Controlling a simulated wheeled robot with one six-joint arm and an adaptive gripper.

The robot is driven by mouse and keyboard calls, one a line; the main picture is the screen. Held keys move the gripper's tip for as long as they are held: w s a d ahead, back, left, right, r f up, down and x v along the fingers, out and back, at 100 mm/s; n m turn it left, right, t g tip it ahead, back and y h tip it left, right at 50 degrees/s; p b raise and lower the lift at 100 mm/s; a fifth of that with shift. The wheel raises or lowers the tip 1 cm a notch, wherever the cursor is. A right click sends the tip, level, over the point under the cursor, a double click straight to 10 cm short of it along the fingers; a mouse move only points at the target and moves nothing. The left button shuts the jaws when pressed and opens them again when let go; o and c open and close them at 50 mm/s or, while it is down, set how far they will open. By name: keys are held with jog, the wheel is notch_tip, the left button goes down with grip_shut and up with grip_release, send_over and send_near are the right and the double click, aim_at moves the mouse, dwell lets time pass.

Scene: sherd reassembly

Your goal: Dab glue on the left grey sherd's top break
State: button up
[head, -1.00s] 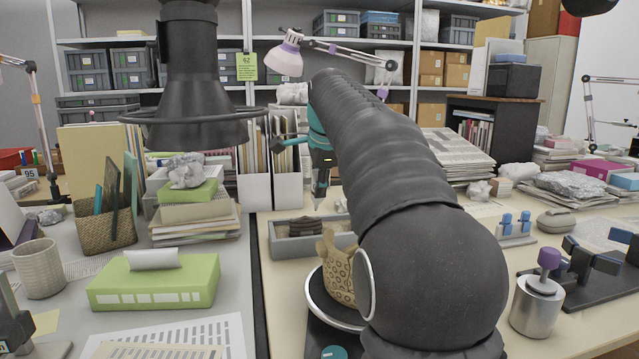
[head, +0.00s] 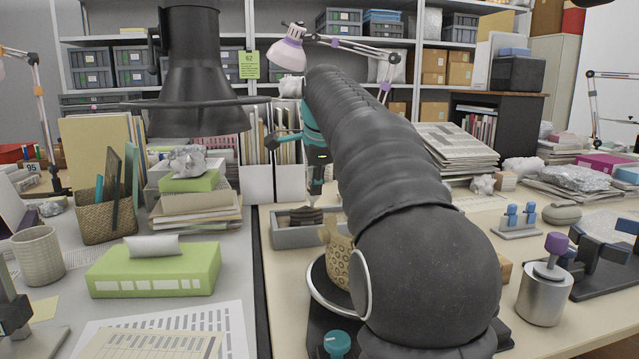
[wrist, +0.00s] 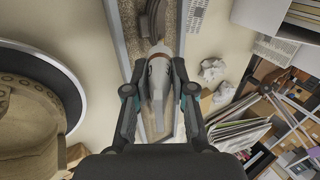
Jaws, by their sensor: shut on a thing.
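My gripper (wrist: 162,96) is shut on a pale tapered glue applicator (wrist: 158,68) with an orange-brown band. In the head view my gripper (head: 316,182) is at the grey tray (head: 292,238), mostly hidden behind my arm. In the wrist view the tray's rim (wrist: 117,35) runs along both sides of the applicator, with sandy fill inside. A dark grey-brown sherd (wrist: 152,18) stands in the fill just beyond the applicator; dark sherd material also shows in the head view (head: 302,214). I cannot tell whether the tip touches the break.
A patterned tan pot (head: 337,258) stands on a round turntable (head: 322,290) in front of the tray, partly behind my arm. A metal canister with a purple knob (head: 543,292) and blue clamps (head: 520,216) stand at right. Crumpled paper (wrist: 212,69) lies beside the tray.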

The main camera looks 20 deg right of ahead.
jog(key=shift+w+a+r, duration=0.1)
jog(key=shift+a+r, duration=0.05)
jog(key=shift+a, duration=0.45)
jog(key=shift+w+a+f, duration=0.2)
jog(key=shift+a, duration=0.25)
jog(key=shift+w+a+f, duration=0.2)
jog(key=shift+a, duration=0.25)
grip_shut()
notch_tip(320, 180, up, 8)
jog(key=s+p, duration=0.2)
jog(key=p, duration=0.3)
jog(key=shift+a+r, duration=0.2)
jog(key=shift+a, duration=0.05)
